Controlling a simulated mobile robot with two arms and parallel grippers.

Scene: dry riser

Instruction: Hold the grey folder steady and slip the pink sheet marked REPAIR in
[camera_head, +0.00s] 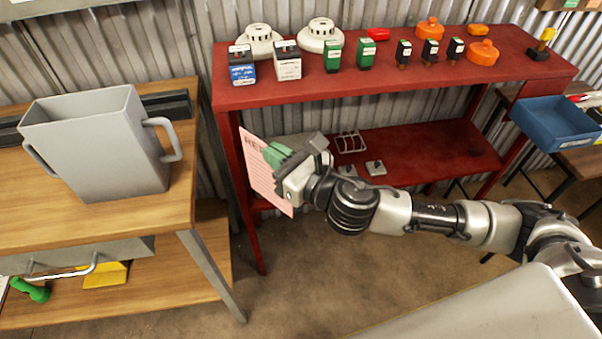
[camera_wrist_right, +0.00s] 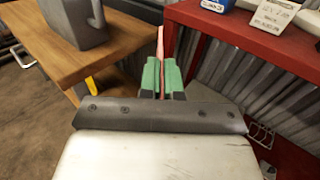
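A pink sheet (camera_head: 262,170) with lettering partly readable as "RE" is held upright and slightly tilted in front of the red shelf's left end. My right gripper (camera_head: 277,158) is shut on its right edge with green fingers. In the right wrist view the sheet (camera_wrist_right: 161,45) shows edge-on between the fingertips (camera_wrist_right: 161,75). A grey open-topped holder (camera_head: 100,150) with two side handles, the only likely grey folder, stands on the wooden table at left. It also shows in the right wrist view (camera_wrist_right: 75,18). The sheet is apart from it, to its right. My left gripper is not in view.
The wooden table (camera_head: 185,205) and red shelf (camera_head: 240,98) have a narrow gap between them. The shelf holds detectors, small boxes and orange parts. A grey tray (camera_head: 125,250), yellow item and green object (camera_head: 30,290) are below. A blue bin (camera_head: 555,122) stands at right.

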